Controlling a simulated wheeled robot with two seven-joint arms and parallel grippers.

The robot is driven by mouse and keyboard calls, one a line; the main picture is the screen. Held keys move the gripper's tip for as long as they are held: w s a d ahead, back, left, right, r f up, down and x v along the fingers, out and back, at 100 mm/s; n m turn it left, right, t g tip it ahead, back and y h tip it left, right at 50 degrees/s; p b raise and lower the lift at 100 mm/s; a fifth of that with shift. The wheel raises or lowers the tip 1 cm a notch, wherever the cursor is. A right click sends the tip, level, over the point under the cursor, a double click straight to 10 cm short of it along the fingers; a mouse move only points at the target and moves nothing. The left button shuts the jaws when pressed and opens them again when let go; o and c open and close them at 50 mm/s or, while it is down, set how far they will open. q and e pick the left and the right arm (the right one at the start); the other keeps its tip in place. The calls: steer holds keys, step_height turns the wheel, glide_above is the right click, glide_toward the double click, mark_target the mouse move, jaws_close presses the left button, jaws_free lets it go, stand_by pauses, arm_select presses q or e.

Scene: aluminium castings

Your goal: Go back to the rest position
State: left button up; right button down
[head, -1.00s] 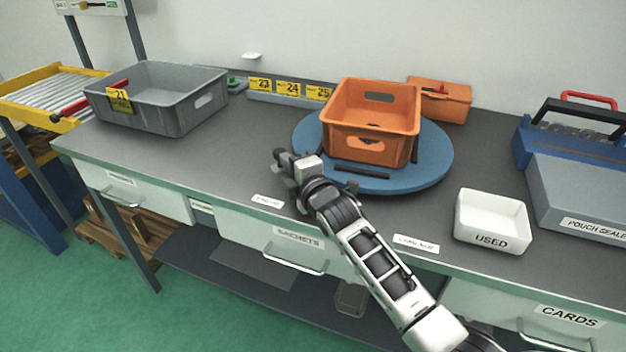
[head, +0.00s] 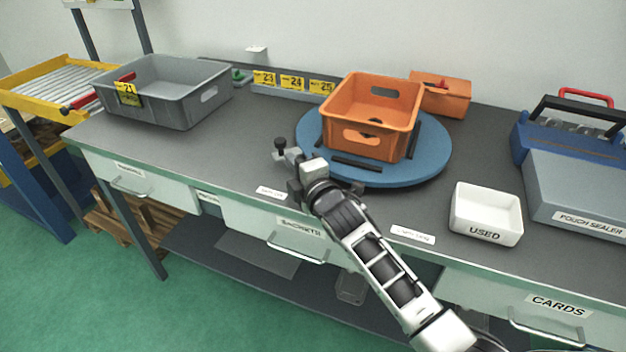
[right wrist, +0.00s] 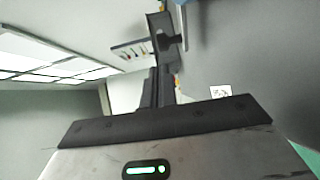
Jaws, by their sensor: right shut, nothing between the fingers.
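My right gripper (head: 283,151) is over the front part of the grey worktop, left of the blue round turntable (head: 436,160). Its fingers are shut with nothing between them. In the right wrist view the dark fingers (right wrist: 165,50) point up the picture, with the pale wall and ceiling lights behind. My right arm reaches in from the bottom right of the head view. My left gripper is not in view.
An orange crate (head: 345,103) stands on the turntable. A grey bin (head: 185,108) labelled 21 is at the left. A white "USED" tray (head: 485,232) and a pouch sealer (head: 575,190) stand at the right. The worktop between bin and gripper is clear.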

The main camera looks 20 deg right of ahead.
steer(key=a+v, duration=0.2)
steer(key=v, duration=0.6)
steer(key=s+d+f+m+g, duration=0.1)
steer(key=s+f+m+g, duration=0.2)
steer(key=s+f+m, duration=0.6)
steer(key=s+d+f+m+g+h, duration=0.1)
steer(key=s+d+f+m+g, duration=0.1)
steer(key=s+f+m, duration=0.6)
steer(key=s+f+g, duration=0.1)
steer(key=s, duration=0.5)
steer(key=shift+s+f+m+g, duration=0.2)
steer(key=shift+s+m+g, duration=0.1)
steer(key=shift+m+g, duration=0.1)
steer(key=shift+d, duration=0.1)
